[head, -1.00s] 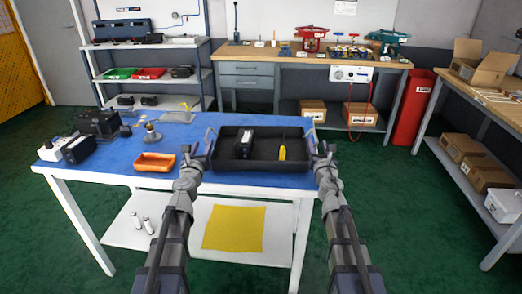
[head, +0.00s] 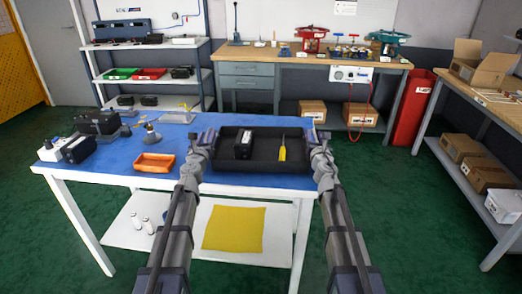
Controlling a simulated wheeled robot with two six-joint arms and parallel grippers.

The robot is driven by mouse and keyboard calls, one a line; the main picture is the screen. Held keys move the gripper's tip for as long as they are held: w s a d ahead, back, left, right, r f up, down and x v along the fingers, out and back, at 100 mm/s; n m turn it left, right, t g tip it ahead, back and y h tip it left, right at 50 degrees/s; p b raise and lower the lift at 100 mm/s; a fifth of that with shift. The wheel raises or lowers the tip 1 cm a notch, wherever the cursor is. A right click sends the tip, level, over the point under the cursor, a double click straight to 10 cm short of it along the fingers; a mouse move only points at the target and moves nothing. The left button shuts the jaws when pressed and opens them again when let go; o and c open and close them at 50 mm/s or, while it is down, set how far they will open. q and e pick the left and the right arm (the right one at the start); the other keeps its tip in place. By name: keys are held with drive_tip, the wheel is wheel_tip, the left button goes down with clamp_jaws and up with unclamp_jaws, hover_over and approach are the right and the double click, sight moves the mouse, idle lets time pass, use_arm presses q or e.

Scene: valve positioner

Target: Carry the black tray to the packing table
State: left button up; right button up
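The black tray (head: 262,167) lies on the blue-topped table (head: 110,177) in front of me. It holds a black box-shaped device (head: 243,144) and a yellow-handled tool (head: 283,150). My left gripper (head: 208,138) is at the tray's left end, and my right gripper (head: 315,139) is at its right end. Their fingers are small and partly hidden, so I cannot tell whether they are shut on the tray. A wooden-topped table (head: 460,95) with cardboard boxes, likely the packing table, stands at the right.
An orange bin (head: 154,163) and dark devices (head: 97,123) sit on the blue table left of the tray. A red bin (head: 415,107) stands behind, near a back workbench (head: 260,52). Green floor (head: 405,200) is open between the blue table and the right table.

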use_arm(q)
clamp_jaws()
use_arm(e)
clamp_jaws()
use_arm(q)
drive_tip(key=shift+a, duration=0.3)
use_arm(e)
drive_tip(key=shift+d, duration=0.2)
idle(0.4)
